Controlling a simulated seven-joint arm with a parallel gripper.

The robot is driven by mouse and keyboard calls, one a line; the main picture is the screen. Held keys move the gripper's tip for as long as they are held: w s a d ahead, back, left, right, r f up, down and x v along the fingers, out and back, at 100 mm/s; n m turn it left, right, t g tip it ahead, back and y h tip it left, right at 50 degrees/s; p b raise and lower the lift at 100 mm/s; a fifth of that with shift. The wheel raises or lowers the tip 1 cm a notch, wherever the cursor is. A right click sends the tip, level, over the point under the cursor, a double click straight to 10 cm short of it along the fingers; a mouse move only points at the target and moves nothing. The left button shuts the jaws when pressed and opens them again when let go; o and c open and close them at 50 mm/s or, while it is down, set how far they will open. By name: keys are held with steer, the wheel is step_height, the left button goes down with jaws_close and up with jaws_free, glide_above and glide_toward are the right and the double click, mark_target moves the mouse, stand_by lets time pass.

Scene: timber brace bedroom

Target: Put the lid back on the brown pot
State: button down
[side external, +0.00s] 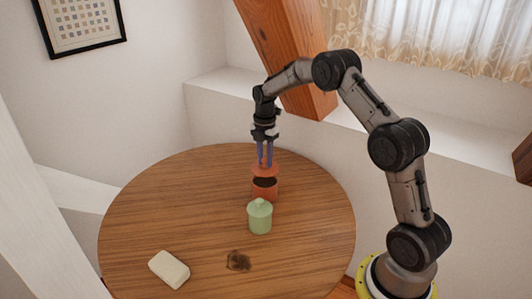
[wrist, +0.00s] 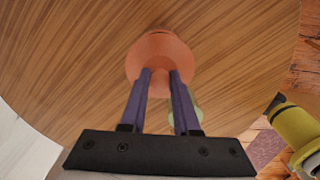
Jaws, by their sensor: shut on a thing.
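The brown pot (side external: 265,192) is orange-brown and stands open on the round wooden table, its dark mouth showing. Its orange-brown lid (side external: 265,171) is just above the mouth, with a dark gap between them in the side view. In the wrist view, the lid (wrist: 158,47) is a round disc beyond the fingertips and covers most of the pot. I cannot tell how exactly it is centred.
A green lidded pot (side external: 260,217) stands close in front of the brown pot. A cream block (side external: 169,269) lies at the table's front left. A dark patch (side external: 238,261) is on the table (side external: 150,215) near the front. The table's left side is clear.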

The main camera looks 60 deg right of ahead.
steer(key=shift+f, duration=2.05)
steer(key=shift+f, duration=0.2)
stand_by(0.6)
steer(key=shift+c, duration=0.4)
jaws_free()
steer(key=shift+r, duration=3.55)
jaws_close()
